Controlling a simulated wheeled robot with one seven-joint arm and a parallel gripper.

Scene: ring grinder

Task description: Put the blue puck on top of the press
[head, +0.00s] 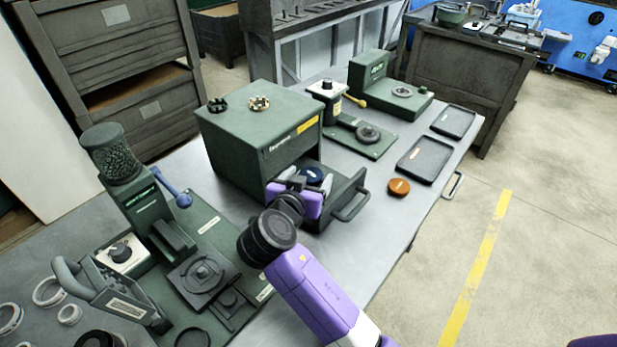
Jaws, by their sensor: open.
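The blue puck (311,174) sits inside the open drawer (347,200) of the green cabinet (258,140); part of it is hidden by my gripper. My gripper (310,182) is open, with its pale fingers down in the drawer around or beside the puck; I cannot tell which. The press is not clearly labelled; it may be the small machine with a yellow lever (328,96), which has a white head with a dark top and a dark disc on its green base, behind the cabinet's right side.
An orange puck (399,187) lies right of the drawer. Two dark trays (424,158) lie near the table's right edge. A green machine (371,76) stands at the back. A grinder with a blue lever (117,152) stands at left. Brass and black parts sit on the cabinet.

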